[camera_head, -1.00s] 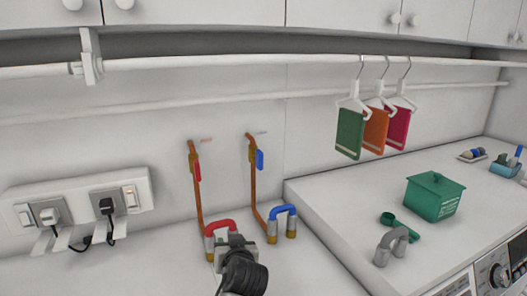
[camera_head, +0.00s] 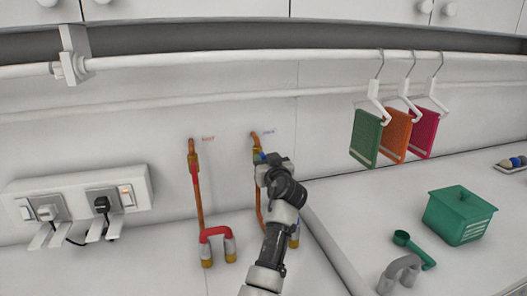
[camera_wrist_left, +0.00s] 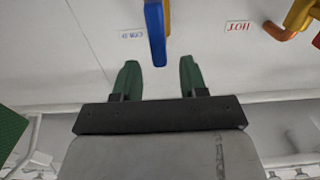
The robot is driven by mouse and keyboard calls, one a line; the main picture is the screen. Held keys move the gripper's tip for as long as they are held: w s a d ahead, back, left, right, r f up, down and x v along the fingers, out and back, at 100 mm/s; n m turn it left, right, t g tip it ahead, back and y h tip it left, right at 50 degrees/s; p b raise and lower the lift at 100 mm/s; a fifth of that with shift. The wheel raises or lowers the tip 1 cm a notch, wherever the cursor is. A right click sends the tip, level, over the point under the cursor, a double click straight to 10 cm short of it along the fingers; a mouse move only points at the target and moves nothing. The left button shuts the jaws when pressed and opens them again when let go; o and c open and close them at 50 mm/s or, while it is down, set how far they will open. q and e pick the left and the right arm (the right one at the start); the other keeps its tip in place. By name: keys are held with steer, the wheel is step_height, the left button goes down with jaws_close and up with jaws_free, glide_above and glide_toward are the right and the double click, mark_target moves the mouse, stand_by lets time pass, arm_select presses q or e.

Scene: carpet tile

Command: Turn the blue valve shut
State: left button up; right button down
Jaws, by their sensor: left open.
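The blue valve handle (camera_wrist_left: 155,35) is a flat lever. In the left wrist view its free end reaches between the two green fingertips, with a gap on each side. My left gripper (camera_wrist_left: 156,75) is open around that end, and no contact shows. In the head view my left gripper (camera_head: 264,164) is at the cold pipe (camera_head: 256,141) on the wall and hides most of the handle. Only a bit of blue (camera_head: 258,156) shows there. My right gripper is not in view.
A socket panel (camera_head: 80,205) is farther left. A rail (camera_head: 230,62) runs overhead.

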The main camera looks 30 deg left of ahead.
mark_target(263, 155)
arm_select(q)
steer(key=x, duration=0.3)
steer(key=shift+w+p, duration=0.1)
steer(key=shift+p, duration=0.25)
steer(key=shift+a, duration=0.15)
steer(key=shift+w, duration=0.15)
steer(key=shift+c, duration=0.3)
jaws_close()
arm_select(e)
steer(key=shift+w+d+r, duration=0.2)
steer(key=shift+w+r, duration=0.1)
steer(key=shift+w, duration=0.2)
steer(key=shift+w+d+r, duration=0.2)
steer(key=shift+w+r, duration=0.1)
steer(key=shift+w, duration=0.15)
